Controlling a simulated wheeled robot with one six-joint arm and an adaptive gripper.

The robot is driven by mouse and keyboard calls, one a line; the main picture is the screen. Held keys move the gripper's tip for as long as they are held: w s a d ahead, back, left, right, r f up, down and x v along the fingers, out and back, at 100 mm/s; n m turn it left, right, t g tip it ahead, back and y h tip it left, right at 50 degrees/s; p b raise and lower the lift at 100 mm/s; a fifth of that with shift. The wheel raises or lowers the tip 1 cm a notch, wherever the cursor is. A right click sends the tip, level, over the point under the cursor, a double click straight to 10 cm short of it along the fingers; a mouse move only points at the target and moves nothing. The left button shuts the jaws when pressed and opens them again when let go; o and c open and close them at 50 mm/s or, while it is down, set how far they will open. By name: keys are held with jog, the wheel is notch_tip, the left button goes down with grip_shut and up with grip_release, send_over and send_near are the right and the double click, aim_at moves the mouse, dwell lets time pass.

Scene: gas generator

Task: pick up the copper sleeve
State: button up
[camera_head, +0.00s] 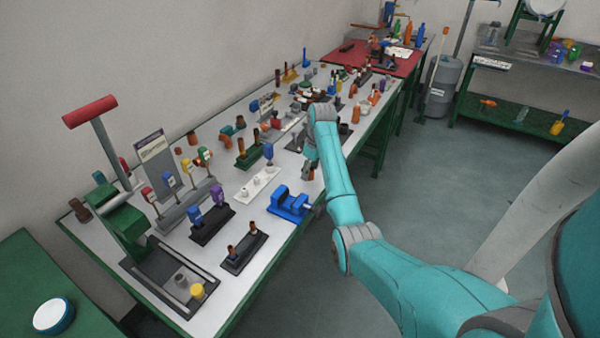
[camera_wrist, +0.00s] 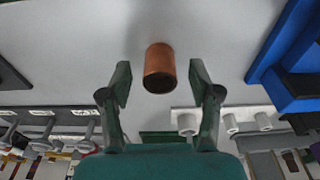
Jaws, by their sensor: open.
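The copper sleeve (camera_wrist: 159,67) is a short orange-brown cylinder on the light table top. In the wrist view it stands just beyond and between my fingertips, apart from both. My gripper (camera_wrist: 160,85) is open and empty, with one dark finger on each side of the sleeve's line. In the head view my gripper (camera_head: 308,172) hangs low over the right edge of the table, beyond the blue vise. I cannot make out the sleeve clearly there.
A blue vise (camera_head: 288,202) stands close to my gripper and also shows at the right of the wrist view (camera_wrist: 290,60). A white block with pegs (camera_head: 258,184) is near it. Several fixtures crowd the table (camera_head: 233,299). The floor (camera_head: 420,190) at right is clear.

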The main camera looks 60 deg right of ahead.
jog(key=shift+f, duration=0.2)
jog(key=c, duration=1.1)
jog(key=shift+o, duration=0.2)
